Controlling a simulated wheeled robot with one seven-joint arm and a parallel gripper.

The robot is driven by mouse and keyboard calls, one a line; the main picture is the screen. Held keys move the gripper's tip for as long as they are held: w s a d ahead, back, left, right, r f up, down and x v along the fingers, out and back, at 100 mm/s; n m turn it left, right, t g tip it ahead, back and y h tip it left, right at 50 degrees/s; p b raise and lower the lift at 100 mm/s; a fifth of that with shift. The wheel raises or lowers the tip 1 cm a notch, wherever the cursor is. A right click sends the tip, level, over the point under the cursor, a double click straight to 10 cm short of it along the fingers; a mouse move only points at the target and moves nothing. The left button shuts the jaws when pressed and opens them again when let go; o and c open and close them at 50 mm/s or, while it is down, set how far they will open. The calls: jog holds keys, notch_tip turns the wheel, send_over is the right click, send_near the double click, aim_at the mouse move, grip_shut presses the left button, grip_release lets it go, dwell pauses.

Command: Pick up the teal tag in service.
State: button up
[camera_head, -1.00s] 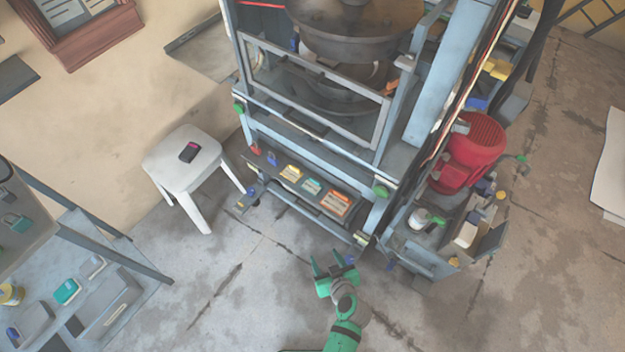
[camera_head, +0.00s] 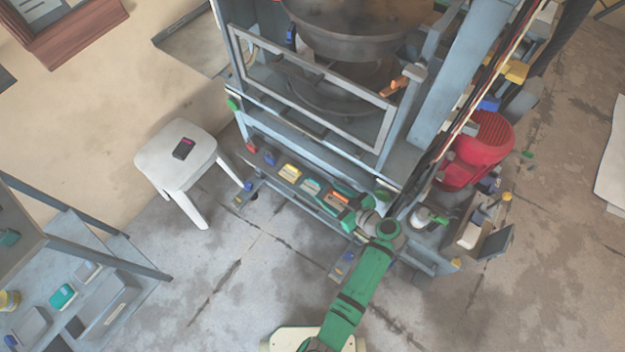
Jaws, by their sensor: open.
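A row of small tags lies on the dark ledge at the front of the press. A small teal tag (camera_head: 311,186) with a pale lower part sits there between the yellow tag (camera_head: 290,173) and the orange tags (camera_head: 335,198). My gripper (camera_head: 347,212) is at the ledge's right end, just right of the orange tags and apart from the teal tag. Its green fingers are small and partly covered by my wrist. It is open, and I see nothing held in it.
The press frame (camera_head: 309,89) rises behind the ledge. Red and blue pieces lie left of the tags. A white stool (camera_head: 190,150) with a dark device (camera_head: 184,148) stands left. Another teal item (camera_head: 62,297) is on the lower-left bench. Floor in front is mostly clear.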

aim_at(306, 182)
jog(key=a, duration=0.1)
jog(key=w+a+f, duration=0.1)
jog(key=shift+w+a+f, duration=0.1)
jog(key=shift+a+f, duration=0.15)
jog(key=shift+a, duration=0.1)
jog(key=shift+x, duration=2.5)
jog(key=c, duration=0.8)
